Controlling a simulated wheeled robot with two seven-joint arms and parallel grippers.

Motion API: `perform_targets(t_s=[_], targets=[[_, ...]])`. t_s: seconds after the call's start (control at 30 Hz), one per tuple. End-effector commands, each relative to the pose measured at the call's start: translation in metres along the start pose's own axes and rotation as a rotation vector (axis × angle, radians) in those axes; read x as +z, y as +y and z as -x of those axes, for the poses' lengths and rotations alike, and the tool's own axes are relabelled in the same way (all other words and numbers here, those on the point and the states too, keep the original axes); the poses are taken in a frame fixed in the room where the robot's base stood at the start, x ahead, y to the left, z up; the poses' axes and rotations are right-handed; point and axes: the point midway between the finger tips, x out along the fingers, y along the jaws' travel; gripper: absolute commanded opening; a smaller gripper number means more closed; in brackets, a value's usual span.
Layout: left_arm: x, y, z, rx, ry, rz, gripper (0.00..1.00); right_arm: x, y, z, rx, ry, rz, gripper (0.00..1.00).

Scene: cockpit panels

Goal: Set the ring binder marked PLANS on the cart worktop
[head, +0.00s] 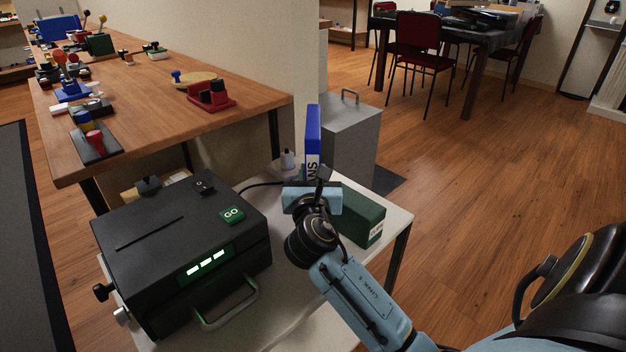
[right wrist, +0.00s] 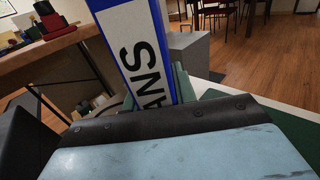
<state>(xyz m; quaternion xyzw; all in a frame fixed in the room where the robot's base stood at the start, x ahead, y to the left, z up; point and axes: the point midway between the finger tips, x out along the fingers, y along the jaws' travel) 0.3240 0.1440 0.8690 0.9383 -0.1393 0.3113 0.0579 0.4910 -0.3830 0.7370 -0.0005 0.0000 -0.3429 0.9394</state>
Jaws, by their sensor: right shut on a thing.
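The blue ring binder (head: 313,130) has a white spine label; the letters NS show in the head view, and part of the word, ANS, shows in the right wrist view (right wrist: 140,50). It stands upright in my right gripper (head: 316,180), which is shut on it. The binder is at the back of the white worktop (head: 290,315), which I take to be the cart's. Its lower part is hidden by my gripper, so I cannot tell if it touches the surface. My left gripper is not in view.
A black machine with a green GO button (head: 232,215) fills the worktop's left side. A dark green box (head: 362,218) lies just right of my gripper. A grey cabinet (head: 350,138) stands behind. A wooden bench (head: 160,105) with several items is at the left. The worktop's front strip is clear.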

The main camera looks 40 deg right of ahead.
Motion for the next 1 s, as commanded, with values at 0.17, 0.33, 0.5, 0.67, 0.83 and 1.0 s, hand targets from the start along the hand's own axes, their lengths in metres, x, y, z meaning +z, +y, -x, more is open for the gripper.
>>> perform_targets(t_s=[0.17,0.33,0.5,0.67,0.83,1.0], targets=[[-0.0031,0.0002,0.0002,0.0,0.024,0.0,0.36,-0.0004,0.0,-0.0001,0.0,-0.003,-0.001,0.0],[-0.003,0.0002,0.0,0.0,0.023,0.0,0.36,-0.0002,0.0001,-0.0001,0.0,-0.003,-0.001,0.0],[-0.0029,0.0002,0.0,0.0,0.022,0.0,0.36,-0.0044,0.0001,0.0,0.0,0.0,-0.001,0.32],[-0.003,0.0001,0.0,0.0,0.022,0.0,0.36,-0.0044,0.0001,0.0,0.0,0.0,0.0,0.49],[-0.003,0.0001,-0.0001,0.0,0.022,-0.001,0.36,-0.0043,0.0001,0.0,0.0,0.0,0.0,0.49],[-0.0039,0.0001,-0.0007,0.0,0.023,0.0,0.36,-0.001,0.0002,0.0019,0.001,0.0,0.0,0.49]])
